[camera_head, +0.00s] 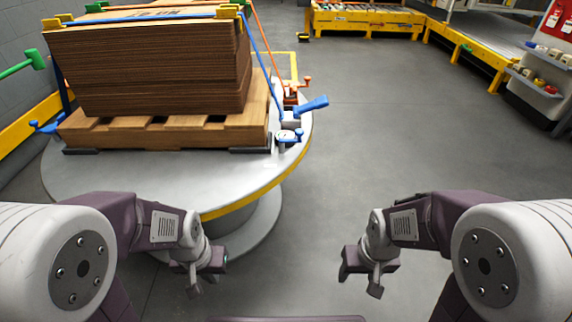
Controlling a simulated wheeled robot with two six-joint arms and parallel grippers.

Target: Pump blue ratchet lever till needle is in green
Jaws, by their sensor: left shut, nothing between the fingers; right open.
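A blue ratchet lever (311,105) sits at the right edge of the round turntable, beside the pallet, and points right. Just below it is a small blue-and-white gauge (288,136); its needle is too small to read. A blue strap (262,60) runs from the lever over the stack of brown cardboard sheets (150,70). My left gripper (196,288) is shut and empty, low in front of the turntable. My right gripper (374,290) is open and empty, over the floor to the right. Both are well apart from the lever.
The stack rests on a wooden pallet (170,130) on the grey turntable (150,180) with a yellow rim. An orange ratchet (296,88) stands just behind the blue lever. Another blue fitting (46,127) is at left. The floor (400,140) to the right is clear.

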